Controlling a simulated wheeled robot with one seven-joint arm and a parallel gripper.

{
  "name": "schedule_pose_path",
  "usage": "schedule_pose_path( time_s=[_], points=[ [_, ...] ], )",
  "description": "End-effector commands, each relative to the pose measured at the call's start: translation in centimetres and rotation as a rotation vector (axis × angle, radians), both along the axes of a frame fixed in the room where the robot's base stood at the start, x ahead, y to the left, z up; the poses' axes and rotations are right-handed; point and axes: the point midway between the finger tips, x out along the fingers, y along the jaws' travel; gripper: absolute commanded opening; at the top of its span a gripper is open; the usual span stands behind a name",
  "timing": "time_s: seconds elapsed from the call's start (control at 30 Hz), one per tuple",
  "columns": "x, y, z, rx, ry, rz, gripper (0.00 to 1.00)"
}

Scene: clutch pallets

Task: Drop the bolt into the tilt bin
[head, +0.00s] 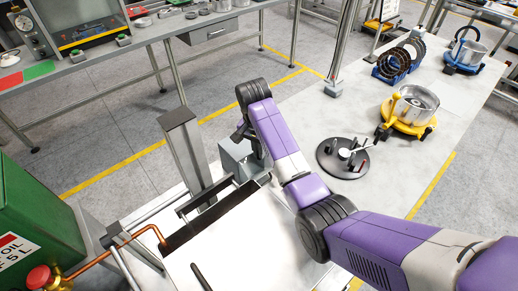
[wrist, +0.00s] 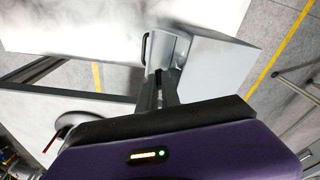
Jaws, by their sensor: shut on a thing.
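A grey metal box, which looks like the tilt bin (head: 236,160), stands on the pale table below my wrist in the head view. In the wrist view the bin (wrist: 210,66) lies just beyond my fingertips, with a dark handle at its left. My gripper (wrist: 158,78) points down toward the bin's near part and its fingers are shut. In the head view my gripper (head: 241,133) is small and dark, partly hidden by my wrist. The bolt is hidden between the fingers, and I cannot make out its shape.
A black round fixture (head: 343,158) stands right of the bin. Behind it are a yellow clutch pallet (head: 408,125), dark rings on a blue rack (head: 394,62) and a blue pallet (head: 463,68). A grey post (head: 186,150) rises left of the bin; a green oil tank (head: 35,215) stands farther left.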

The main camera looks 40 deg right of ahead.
Motion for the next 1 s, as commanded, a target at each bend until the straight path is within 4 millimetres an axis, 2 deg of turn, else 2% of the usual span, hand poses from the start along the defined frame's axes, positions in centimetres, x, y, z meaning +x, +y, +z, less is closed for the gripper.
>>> schedule_pose_path(
  time_s=[0.43,0.47,0.57,0.87,1.0],
  points=[
    [0.00,0.00,0.02,0.000,0.000,0.000,0.00],
    [0.00,0.00,0.02,0.000,0.000,0.000,0.13],
    [0.00,0.00,0.02,0.000,0.000,0.000,0.33],
    [0.01,0.00,0.05,0.000,0.000,0.000,0.33],
    [0.05,0.09,0.81,0.000,-0.002,0.000,0.33]
  ],
)
